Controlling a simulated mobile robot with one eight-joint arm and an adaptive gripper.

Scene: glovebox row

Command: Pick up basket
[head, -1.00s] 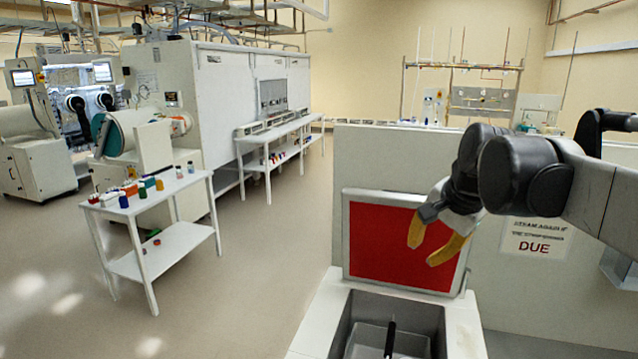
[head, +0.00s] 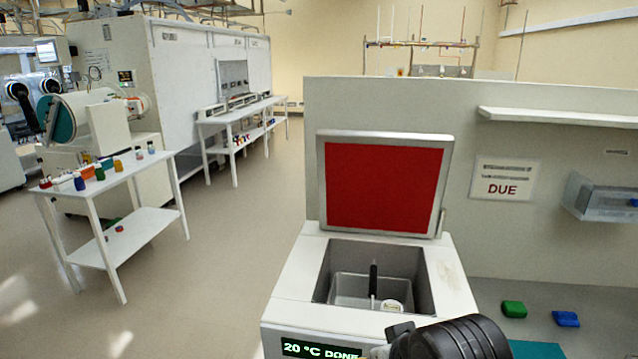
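The basket (head: 348,287) is a grey open box with an upright black handle (head: 374,278). It sits down inside the well of a white bath unit (head: 290,280), whose red-faced lid (head: 383,190) stands open. A small round white-topped item (head: 392,305) is in or beside the basket; I cannot tell which. My gripper (head: 378,352) is at the bottom edge, in front of the unit and apart from the handle. Its dark wrist shows, with only a sliver of yellow finger, so its opening is hidden.
The unit's display (head: 318,349) reads "20 °C DONE". Green (head: 514,309) and blue (head: 566,319) items lie on the right counter. A DUE sign (head: 503,180) and a shelf (head: 560,117) are on the panel behind. A white table (head: 120,190) with bottles stands left across open floor.

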